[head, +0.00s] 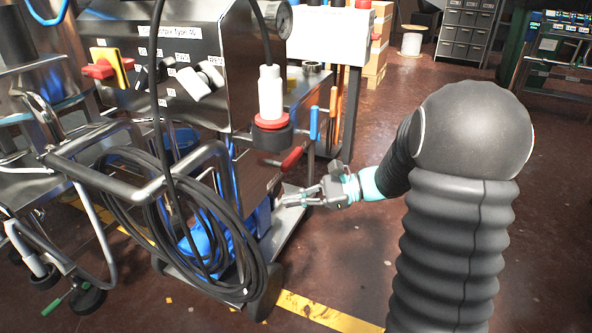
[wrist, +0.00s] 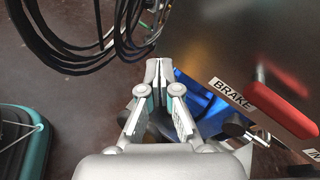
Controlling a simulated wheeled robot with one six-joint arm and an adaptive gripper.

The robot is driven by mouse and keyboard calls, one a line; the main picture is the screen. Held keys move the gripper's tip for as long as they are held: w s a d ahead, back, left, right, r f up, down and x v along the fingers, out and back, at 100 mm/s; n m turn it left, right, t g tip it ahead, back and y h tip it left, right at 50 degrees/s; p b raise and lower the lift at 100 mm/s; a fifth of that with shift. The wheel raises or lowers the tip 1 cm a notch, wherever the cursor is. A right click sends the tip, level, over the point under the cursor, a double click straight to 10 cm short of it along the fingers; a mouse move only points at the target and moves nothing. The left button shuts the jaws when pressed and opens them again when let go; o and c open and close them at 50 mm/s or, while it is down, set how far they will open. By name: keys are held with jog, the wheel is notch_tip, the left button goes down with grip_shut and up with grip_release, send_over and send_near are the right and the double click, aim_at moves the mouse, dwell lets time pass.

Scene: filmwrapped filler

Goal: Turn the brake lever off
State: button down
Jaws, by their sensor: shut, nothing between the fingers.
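The brake lever has a red handle (head: 291,159) that slants up to the right on the side of the metal machine cart. In the wrist view the red handle (wrist: 278,108) is at the right, beside a white BRAKE label (wrist: 231,94). My gripper (head: 282,198) is low beside the cart, below the red handle and apart from it. In the wrist view my gripper's fingertips (wrist: 158,72) are together and empty, left of the label. The lever's pivot is not clear to me.
A coiled black hose (head: 160,225) hangs on the cart's front, and also shows in the wrist view (wrist: 75,45). Blue (head: 314,122) and orange (head: 333,101) handles are behind the red one. A yellow floor line (head: 325,313) runs past the cart. Floor at the right is open.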

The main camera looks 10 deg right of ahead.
aim_at(292, 159)
jog(key=w+d+f+m+t+y+b, duration=0.1)
jog(key=w+d+f+m+t+b, duration=0.1)
jog(key=w+d+f+m+t, duration=0.7)
jog(key=w+d, duration=0.2)
jog(key=d, duration=0.2)
jog(key=shift+f+y+b, duration=0.25)
jog(key=shift+y+b, duration=0.1)
jog(key=shift+y, duration=0.05)
jog(key=shift+w+a, duration=0.1)
jog(key=shift+a, duration=0.05)
jog(key=w+a+r+b, duration=0.1)
jog(key=w+a+r, duration=0.4)
jog(key=a+r, duration=0.1)
jog(key=shift+w+a+r, duration=0.2)
jog(key=shift+w+a, duration=0.1)
jog(key=shift+a, duration=0.55)
